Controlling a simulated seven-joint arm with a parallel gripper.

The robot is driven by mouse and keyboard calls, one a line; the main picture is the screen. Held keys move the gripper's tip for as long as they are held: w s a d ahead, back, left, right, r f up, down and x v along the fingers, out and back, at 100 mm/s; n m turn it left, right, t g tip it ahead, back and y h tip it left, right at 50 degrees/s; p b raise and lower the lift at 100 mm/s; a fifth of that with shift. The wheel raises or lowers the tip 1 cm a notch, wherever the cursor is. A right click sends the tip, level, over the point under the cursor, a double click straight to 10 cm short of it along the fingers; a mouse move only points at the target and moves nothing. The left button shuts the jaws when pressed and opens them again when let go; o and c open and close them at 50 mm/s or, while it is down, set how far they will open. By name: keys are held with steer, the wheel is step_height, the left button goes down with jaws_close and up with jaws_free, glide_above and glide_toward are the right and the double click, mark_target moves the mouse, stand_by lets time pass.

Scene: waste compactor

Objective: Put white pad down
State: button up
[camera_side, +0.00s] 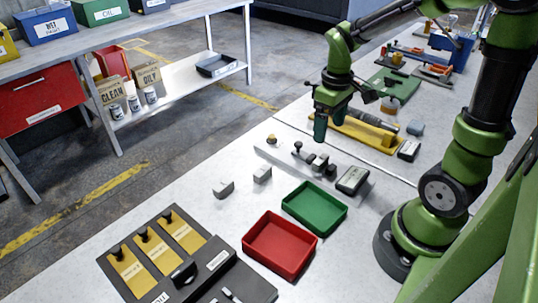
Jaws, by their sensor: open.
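My gripper (320,127) hangs above the back of the white table, fingers pointing down and open. I see nothing held between the fingers, though they are small in this view. Two small pale grey-white blocks lie on the table left of the green tray: one (223,189) further left, the other (262,174) nearer the grey fixture strip. Either may be the white pad; I cannot tell which. Both are well apart from my gripper, lower and to its left.
A green tray (315,226) and a red tray (302,270) stand in front. A grey strip with dark clamps (312,158) and a labelled box (352,180) lies below my gripper. A yellow fixture (368,131) is behind. A dark panel with yellow plates (233,262) is front left.

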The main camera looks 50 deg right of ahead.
steer(key=s+a+r+m+t+y, duration=0.1)
steer(key=s+a+r+m+t, duration=0.1)
steer(key=a+r, duration=0.3)
steer(key=s+a+r+m+t+y, duration=0.1)
steer(key=s+a+r+m+t, duration=0.1)
steer(key=a+r+t, duration=0.3)
steer(key=shift+s+a+r, duration=0.5)
steer(key=shift+a+r, duration=0.05)
steer(key=shift+a, duration=0.1)
